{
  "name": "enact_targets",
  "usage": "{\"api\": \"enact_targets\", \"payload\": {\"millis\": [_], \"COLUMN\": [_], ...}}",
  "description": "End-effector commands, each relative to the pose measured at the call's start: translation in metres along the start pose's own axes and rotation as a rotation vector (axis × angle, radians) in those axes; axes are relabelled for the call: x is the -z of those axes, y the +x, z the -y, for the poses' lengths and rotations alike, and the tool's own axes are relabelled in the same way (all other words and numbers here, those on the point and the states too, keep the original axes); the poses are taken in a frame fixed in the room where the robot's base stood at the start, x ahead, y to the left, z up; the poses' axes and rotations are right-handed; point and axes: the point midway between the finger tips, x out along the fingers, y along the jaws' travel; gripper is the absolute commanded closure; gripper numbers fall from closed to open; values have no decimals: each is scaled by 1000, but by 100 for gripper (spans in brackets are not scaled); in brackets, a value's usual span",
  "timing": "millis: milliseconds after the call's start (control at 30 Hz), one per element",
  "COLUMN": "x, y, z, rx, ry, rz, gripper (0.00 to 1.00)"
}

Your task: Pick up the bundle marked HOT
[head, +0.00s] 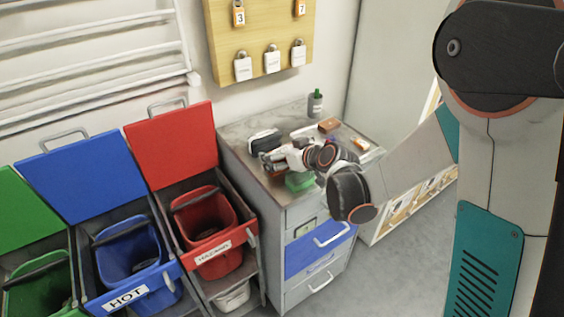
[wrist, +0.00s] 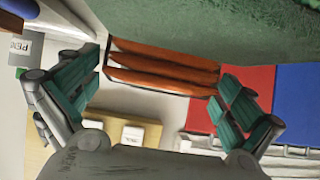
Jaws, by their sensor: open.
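My gripper (head: 272,160) is open and hangs low over the grey cabinet top, fingers pointing left. In the wrist view its two teal-padded fingers (wrist: 160,98) stand wide apart. An orange, ridged thing with dark edges (wrist: 160,68) shows between and beyond them; I cannot tell whether it is a bundle, and no label on it is readable. A black bundle-like thing (head: 265,141) lies on the cabinet beside the gripper. A green thing (head: 300,181) lies under the gripper. I see HOT only on the blue bin (head: 128,275), not on any bundle.
The cabinet top (head: 240,128) also holds a dark bottle (head: 315,103) and a brown block (head: 330,125). A red bin (head: 218,250) and a green bin (head: 40,290) flank the blue one, lids raised. A padlock board (head: 260,40) hangs behind.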

Motion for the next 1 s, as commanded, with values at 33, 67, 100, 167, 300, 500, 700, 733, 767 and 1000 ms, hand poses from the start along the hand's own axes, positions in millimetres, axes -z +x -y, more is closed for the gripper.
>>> {"api": "enact_targets", "payload": {"millis": [33, 67, 100, 167, 300, 500, 700, 733, 767, 1000], "x": [-1, 0, 0, 0, 0, 0, 0, 0, 1, 16], "y": [4, 4, 4, 4, 4, 3, 3, 3, 3, -6], "z": [0, 0, 0, 0, 0, 0, 0, 0, 0, 0], "rx": [1, 1, 0, 0, 0, 0, 0, 0, 0, 0], "ry": [0, 0, 0, 0, 0, 0, 0, 0, 0, 1], "rz": [0, 0, 0, 0, 0, 0, 0, 0, 0, 0], "gripper": [0, 0, 0, 0, 14, 40, 40, 40, 40, 40]}}
